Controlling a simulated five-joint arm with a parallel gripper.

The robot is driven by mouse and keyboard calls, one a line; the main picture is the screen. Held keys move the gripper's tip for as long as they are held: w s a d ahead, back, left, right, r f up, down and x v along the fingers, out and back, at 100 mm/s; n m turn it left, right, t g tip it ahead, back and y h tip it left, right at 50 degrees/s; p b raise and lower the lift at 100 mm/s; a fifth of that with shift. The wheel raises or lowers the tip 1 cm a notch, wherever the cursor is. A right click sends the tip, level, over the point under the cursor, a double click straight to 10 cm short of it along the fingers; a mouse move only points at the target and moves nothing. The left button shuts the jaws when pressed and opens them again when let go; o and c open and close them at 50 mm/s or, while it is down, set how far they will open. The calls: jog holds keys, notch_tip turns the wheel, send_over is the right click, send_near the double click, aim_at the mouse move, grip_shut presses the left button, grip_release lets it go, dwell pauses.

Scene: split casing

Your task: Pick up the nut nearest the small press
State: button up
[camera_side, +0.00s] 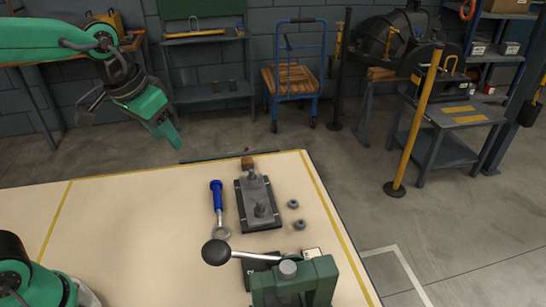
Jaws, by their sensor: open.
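Two small grey nuts lie on the pale bench top, right of the dark plate with the grey casing part (256,190). The nearer nut (299,225) is closer to the small green press (295,284) at the front. The farther nut (293,204) lies a little behind it. The press has a lever ending in a dark ball (215,252). My gripper (174,140) is up at the left, in front of the back shelving in the picture, well away from both nuts. It is open, with nothing visible in it; its jaws are seen partly edge-on.
A blue-handled ring spanner (217,199) lies left of the casing part. A small brown block (247,162) is at the far end of the casing plate. The bench top's left half (120,225) is clear. A yellow post (415,120) stands on the floor beyond.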

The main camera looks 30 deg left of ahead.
jog(key=w+d+f+g, duration=0.1)
jog(key=w+d+f, duration=0.1)
jog(key=w+d, duration=0.35)
jog(key=m+g, duration=0.2)
jog(key=g, duration=0.1)
send_near(301, 225)
jog(key=shift+y, duration=0.3)
jog(key=shift+w+f, duration=0.15)
jog(key=shift+f, duration=1.9)
jog(key=shift+w+f, duration=0.15)
jog(key=shift+f, duration=1.9)
grip_shut()
jog(key=shift+r, duration=0.15)
